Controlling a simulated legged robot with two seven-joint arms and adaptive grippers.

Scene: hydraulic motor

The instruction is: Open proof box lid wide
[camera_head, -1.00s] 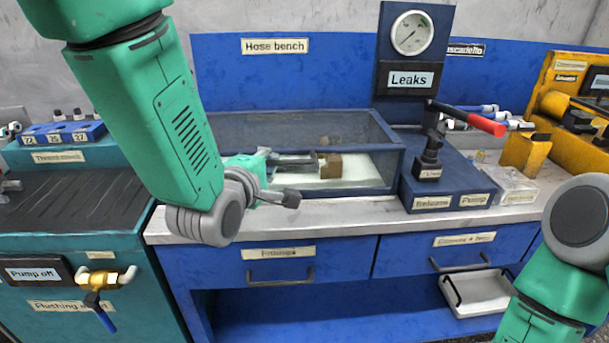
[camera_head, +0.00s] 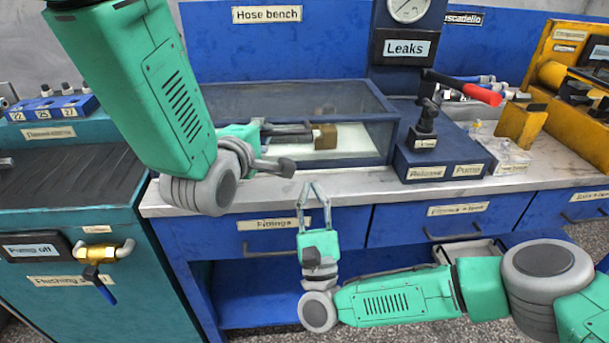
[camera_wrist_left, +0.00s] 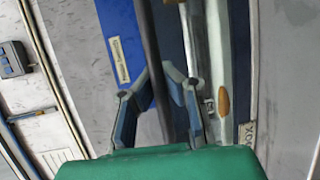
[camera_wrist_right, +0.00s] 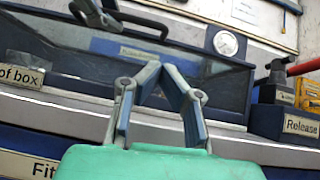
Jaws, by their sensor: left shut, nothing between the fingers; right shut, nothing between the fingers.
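The proof box (camera_head: 393,145) is a dark-framed box with clear panels on the hose bench. Its see-through lid (camera_head: 330,97) looks down. A brown block (camera_head: 325,137) shows through the front panel. My left gripper (camera_head: 300,133) is at the box's front left, with its fingers pointing right; it is shut. In the left wrist view its fingers (camera_wrist_left: 163,70) meet close to a dark bar (camera_wrist_left: 150,50); contact cannot be told. My right gripper (camera_head: 314,188) is shut and empty in front of the box, above the bench edge. In the right wrist view its fingertips (camera_wrist_right: 157,70) point at the box front.
A release pump (camera_head: 425,140) with a red-tipped lever (camera_head: 483,94) stands right of the box, below a gauge (camera_head: 408,8). Drawers (camera_head: 275,232) are below the worktop. A teal flushing unit (camera_head: 75,215) is on the left. The worktop's front strip (camera_head: 365,186) is clear.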

